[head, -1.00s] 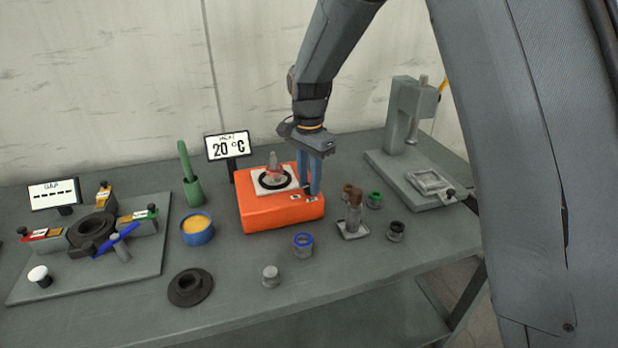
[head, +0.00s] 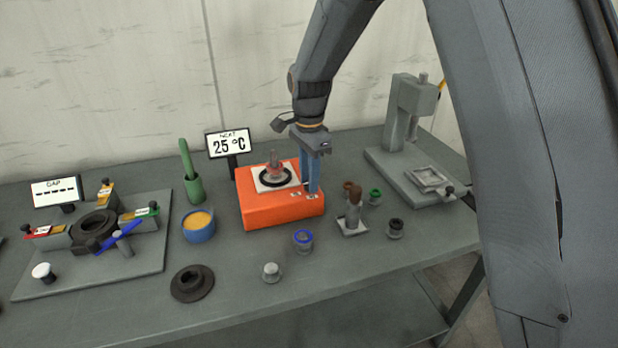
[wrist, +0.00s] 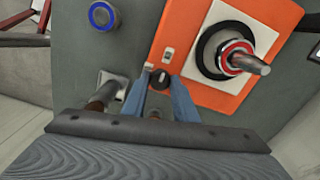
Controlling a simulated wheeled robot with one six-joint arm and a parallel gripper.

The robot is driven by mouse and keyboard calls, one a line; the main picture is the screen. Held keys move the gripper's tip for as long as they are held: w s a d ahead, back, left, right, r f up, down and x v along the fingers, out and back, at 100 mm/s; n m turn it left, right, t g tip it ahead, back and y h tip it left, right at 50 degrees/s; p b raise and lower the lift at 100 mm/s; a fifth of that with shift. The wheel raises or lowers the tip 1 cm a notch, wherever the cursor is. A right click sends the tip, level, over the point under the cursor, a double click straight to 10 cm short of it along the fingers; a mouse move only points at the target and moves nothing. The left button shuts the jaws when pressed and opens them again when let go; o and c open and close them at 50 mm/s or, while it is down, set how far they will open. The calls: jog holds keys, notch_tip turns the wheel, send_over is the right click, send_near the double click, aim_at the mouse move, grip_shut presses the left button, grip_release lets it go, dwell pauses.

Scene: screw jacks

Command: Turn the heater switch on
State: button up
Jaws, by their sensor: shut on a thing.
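The orange heater (head: 283,210) stands mid-table with a white top plate, a dark ring and a metal part on it; it also shows in the wrist view (wrist: 208,85). Its sign (head: 229,143) reads 25 °C. My gripper (head: 311,190) points down at the heater's front right corner. In the wrist view its two blue fingers (wrist: 160,86) are shut around a small black knob (wrist: 160,77) at the heater's edge. A small pale switch (wrist: 168,55) sits beside the knob, clear of the fingers. I cannot tell its position.
A grey stand with a brown-topped part (head: 353,212) is close right of the heater. A blue-rimmed cup (head: 303,242) stands in front. A blue bowl (head: 198,226) and green holder (head: 193,186) are left. A press (head: 407,125) stands at the back right.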

jog(key=o, duration=1.1)
jog(key=shift+c, duration=0.2)
jog(key=shift+r+b, duration=1.15)
jog(key=shift+r, duration=2.8)
